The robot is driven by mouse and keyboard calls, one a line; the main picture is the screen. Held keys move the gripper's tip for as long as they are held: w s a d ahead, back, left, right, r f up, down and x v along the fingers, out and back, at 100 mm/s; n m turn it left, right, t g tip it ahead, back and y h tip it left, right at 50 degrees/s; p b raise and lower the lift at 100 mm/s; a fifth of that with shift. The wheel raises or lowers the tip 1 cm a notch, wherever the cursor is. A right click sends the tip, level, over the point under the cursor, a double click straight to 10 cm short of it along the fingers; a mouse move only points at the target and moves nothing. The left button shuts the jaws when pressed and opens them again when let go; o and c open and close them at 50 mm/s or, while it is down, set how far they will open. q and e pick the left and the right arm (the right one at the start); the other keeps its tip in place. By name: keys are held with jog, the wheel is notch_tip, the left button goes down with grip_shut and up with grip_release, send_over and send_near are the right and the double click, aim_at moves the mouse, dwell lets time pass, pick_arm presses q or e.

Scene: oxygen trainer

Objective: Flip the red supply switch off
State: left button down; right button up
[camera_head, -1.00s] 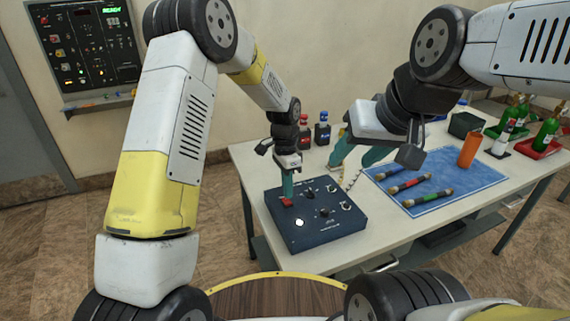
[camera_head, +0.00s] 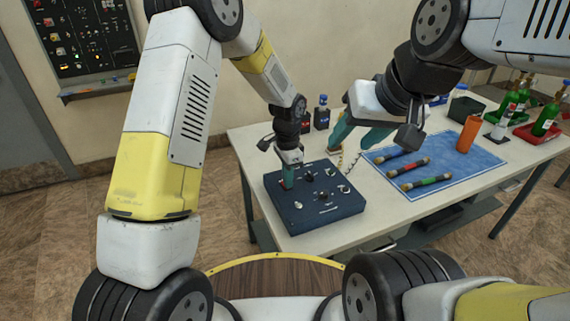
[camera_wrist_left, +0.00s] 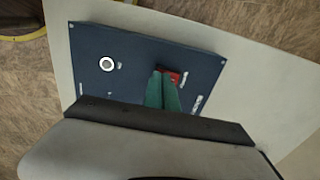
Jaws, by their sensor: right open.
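The dark blue trainer box (camera_head: 325,205) sits on the near left part of the table. My left gripper (camera_head: 287,186) points down at its left side, with its green fingertips close together. In the left wrist view, the fingertips (camera_wrist_left: 163,92) are at the red switch (camera_wrist_left: 174,75) and cover part of it. I cannot tell the switch's position or whether the fingers press on it. A round white lamp or button (camera_wrist_left: 106,64) shows on the box's face. My right gripper (camera_head: 357,140) is open and empty above the table, behind and right of the box.
A blue mat (camera_head: 440,170) with several banded tubes lies to the right, with an orange cylinder (camera_head: 468,134) on it. A dark bottle (camera_head: 322,113) stands behind the box. A wall panel (camera_head: 85,40) hangs at left.

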pick_arm(q)
jog(key=shift+s+f, duration=0.3)
jog(key=shift+f, duration=0.3)
jog(key=shift+w, duration=0.15)
jog(key=shift+w+a+r, duration=0.15)
jog(key=shift+w+a, duration=0.2)
jog(key=shift+w, duration=0.15)
jog(key=shift+w+a, duration=0.1)
jog(key=shift+w+r, duration=0.1)
jog(key=shift+r, duration=0.45)
notch_tip(320, 180, up, 14)
jog(key=s, duration=0.1)
jog(key=shift+d, duration=0.45)
jog(key=shift+f, duration=0.1)
jog(key=shift+w+a+g, duration=0.2)
jog(key=shift+w+g, duration=0.15)
jog(key=shift+w, duration=0.2)
jog(key=shift+w+a+g, duration=0.15)
jog(key=shift+w+g, duration=0.2)
jog(key=shift+w, duration=0.15)
